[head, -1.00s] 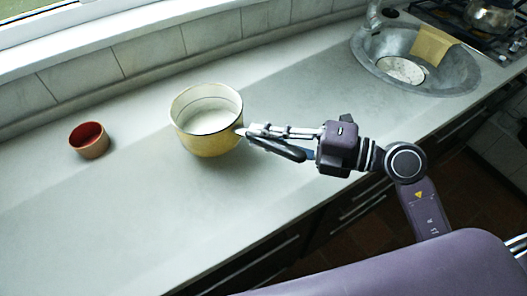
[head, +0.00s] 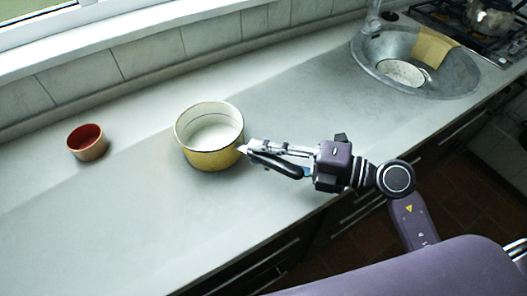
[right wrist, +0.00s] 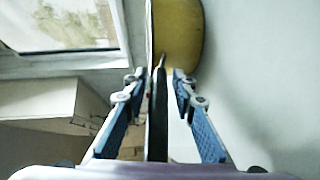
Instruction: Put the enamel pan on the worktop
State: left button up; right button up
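The enamel pan (head: 211,158) is yellow outside and white inside, with a dark rim. It stands upright on the grey worktop (head: 120,215), right of a small red-brown pot. Its dark handle (right wrist: 157,115) points towards my right gripper (head: 262,158). In the right wrist view, the pan's yellow side (right wrist: 178,35) is ahead and the handle runs between the two blue-padded fingers. My right gripper is open around the handle, with a gap on each side. My left gripper is out of view.
The small pot (head: 87,142) with a red inside stands left of the pan. A sink (head: 455,85) holding a speckled bowl (head: 401,73) is at the right, with a tan cloth (head: 433,46) on its edge. A stove with a metal pot (head: 489,17) lies beyond. The front left worktop is clear.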

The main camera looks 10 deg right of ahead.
jog(key=shift+o, duration=0.3)
jog(key=shift+r, duration=0.1)
jog(key=v, duration=1.2)
jog(key=shift+s, duration=0.1)
